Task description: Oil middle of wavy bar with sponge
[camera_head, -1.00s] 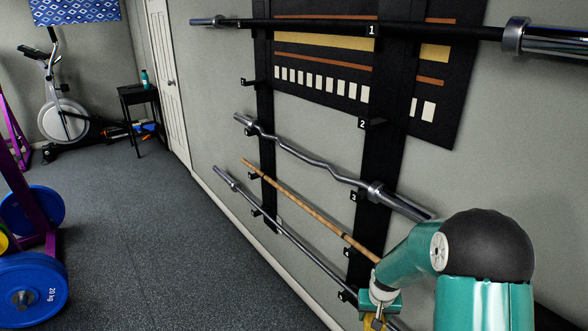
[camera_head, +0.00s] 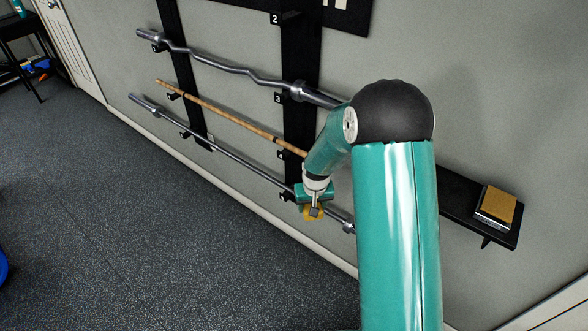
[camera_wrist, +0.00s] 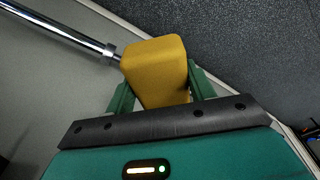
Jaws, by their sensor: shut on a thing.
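The wavy bar (camera_head: 222,66) is a silver bar with bends in its middle, held on the wall rack in the head view. Its right end is hidden behind my arm. My gripper (camera_head: 314,205) is below and to the right of the wavy bar, near the lowest bar, and apart from the wavy bar. In the wrist view my gripper (camera_wrist: 160,92) is shut on a yellow sponge (camera_wrist: 155,65).
A wooden stick (camera_head: 225,116) and a straight silver bar (camera_head: 225,148) hang below the wavy bar. Black rack uprights (camera_head: 299,85) carry numbered hooks. A black shelf (camera_head: 455,196) at right holds a tin with a tan top (camera_head: 497,206).

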